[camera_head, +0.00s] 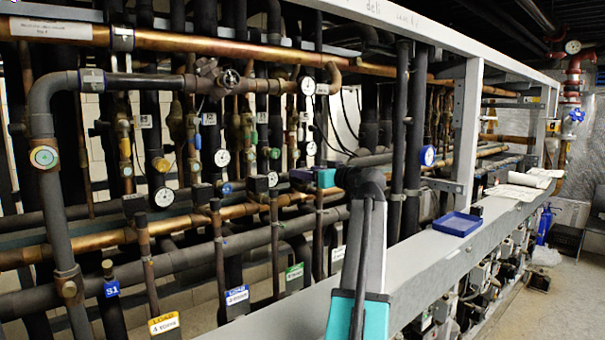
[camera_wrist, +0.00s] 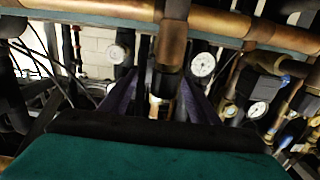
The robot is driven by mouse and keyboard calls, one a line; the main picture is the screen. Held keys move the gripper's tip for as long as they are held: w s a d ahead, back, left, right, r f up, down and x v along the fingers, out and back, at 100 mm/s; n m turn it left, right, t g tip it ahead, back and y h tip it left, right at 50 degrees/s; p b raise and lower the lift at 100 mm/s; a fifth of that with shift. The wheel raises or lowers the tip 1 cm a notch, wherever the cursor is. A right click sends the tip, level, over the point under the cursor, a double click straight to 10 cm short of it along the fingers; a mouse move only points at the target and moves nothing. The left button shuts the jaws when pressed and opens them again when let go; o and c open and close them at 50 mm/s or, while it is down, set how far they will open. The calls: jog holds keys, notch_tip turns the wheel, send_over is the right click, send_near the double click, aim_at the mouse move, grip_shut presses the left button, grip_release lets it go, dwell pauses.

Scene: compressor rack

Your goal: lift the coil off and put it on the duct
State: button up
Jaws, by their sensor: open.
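Several black box-shaped coils sit on upright pipe stems in the head view, among them one at the middle (camera_head: 257,184), one left of it (camera_head: 202,193) and one further left (camera_head: 134,205). My gripper (camera_head: 300,176) is at the pipes just right of the middle coil, partly hidden by my wrist. In the wrist view my gripper (camera_wrist: 165,103) has its two dark fingers apart, on either side of a dark block (camera_wrist: 169,82) below a copper fitting. I cannot tell whether that block is a coil or whether the fingers touch it. The grey duct (camera_head: 405,262) runs along the right front.
A blue tray (camera_head: 457,222) lies on the duct, with a small black block (camera_head: 476,210) beside it. Papers (camera_head: 520,190) lie further back. Copper pipes (camera_head: 190,215) and round gauges (camera_head: 222,158) crowd the rack. The near duct top is clear.

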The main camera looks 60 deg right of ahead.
aim_at(303, 169)
jog(key=shift+p+x, duration=0.35)
jog(key=shift+x, duration=0.9)
jog(key=c, duration=1.2)
jog(key=shift+c, duration=0.2)
jog(key=shift+r, duration=0.15)
jog(key=shift+r+b, duration=0.75)
jog(key=shift+r, duration=0.35)
jog(key=s+d+r+b, duration=0.2)
jog(key=s+b, duration=0.3)
jog(key=s, duration=1)
jog(key=shift+s+d+r, duration=0.25)
jog(key=shift+s+r, duration=0.05)
jog(key=shift+s, duration=0.1)
